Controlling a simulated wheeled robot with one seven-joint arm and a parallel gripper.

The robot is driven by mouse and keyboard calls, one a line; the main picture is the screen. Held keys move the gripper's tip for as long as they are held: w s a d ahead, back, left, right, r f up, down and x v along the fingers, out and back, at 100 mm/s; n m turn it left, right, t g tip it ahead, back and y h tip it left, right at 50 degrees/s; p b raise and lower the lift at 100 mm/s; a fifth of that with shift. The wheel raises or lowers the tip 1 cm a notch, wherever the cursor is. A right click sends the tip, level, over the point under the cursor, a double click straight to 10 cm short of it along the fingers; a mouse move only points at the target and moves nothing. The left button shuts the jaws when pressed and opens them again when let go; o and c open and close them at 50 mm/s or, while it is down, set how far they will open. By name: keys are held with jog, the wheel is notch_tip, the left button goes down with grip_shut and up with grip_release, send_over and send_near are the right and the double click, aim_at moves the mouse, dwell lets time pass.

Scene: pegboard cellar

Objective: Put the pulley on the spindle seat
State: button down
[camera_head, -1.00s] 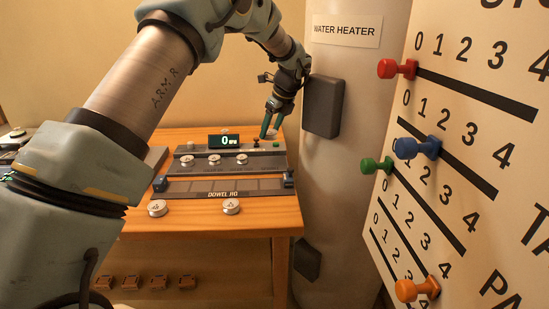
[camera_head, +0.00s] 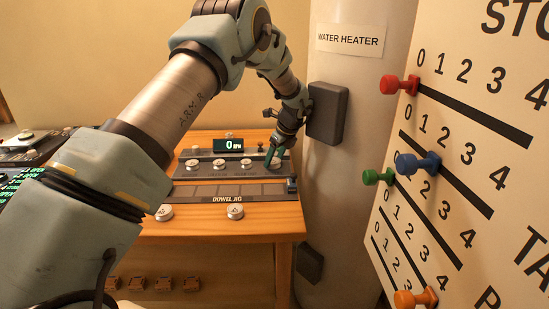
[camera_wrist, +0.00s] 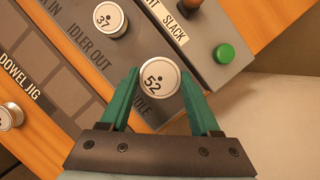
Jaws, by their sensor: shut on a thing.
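My gripper (camera_wrist: 163,88) is shut on a silver-white pulley marked 52 (camera_wrist: 158,77), with a teal finger on either side. The pulley is over the grey panel (camera_wrist: 212,64) beside a partly covered label ending in "DLE". The spindle seat is hidden under the pulley. I cannot tell whether the pulley touches it. In the head view my gripper (camera_head: 271,157) is low at the right end of the panel (camera_head: 205,172), and the held pulley is too small to make out.
A pulley marked 37 (camera_wrist: 109,19) sits by the IDLER OUT label. A green button (camera_wrist: 224,54) and a dark knob beside SLACK are close right. The dowel jig (camera_head: 225,192) lies in front, with loose discs (camera_head: 235,211) on the table. The water heater (camera_head: 345,190) stands close right.

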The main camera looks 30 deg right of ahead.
jog(key=shift+c, duration=1.9)
grip_release()
jog(key=b+v, duration=0.2)
jog(key=v, duration=1)
jog(key=shift+b, duration=0.3)
jog(key=a+n+g, duration=0.2)
jog(key=a+n, duration=1.2)
jog(key=a, duration=1.3)
jog(key=s+a+f+n+h, duration=0.1)
jog(key=s+a+n, duration=0.6)
jog(key=a, duration=0.3)
jog(key=s+a+f+n, duration=0.1)
jog(key=s+a+n, duration=0.6)
jog(key=a+n, duration=0.2)
jog(key=shift+s+a+f+n+g+h, duration=0.3)
jog(key=shift+a+f+n+g+h, duration=0.1)
jog(key=shift+n, duration=0.1)
jog(key=shift+r, duration=0.1)
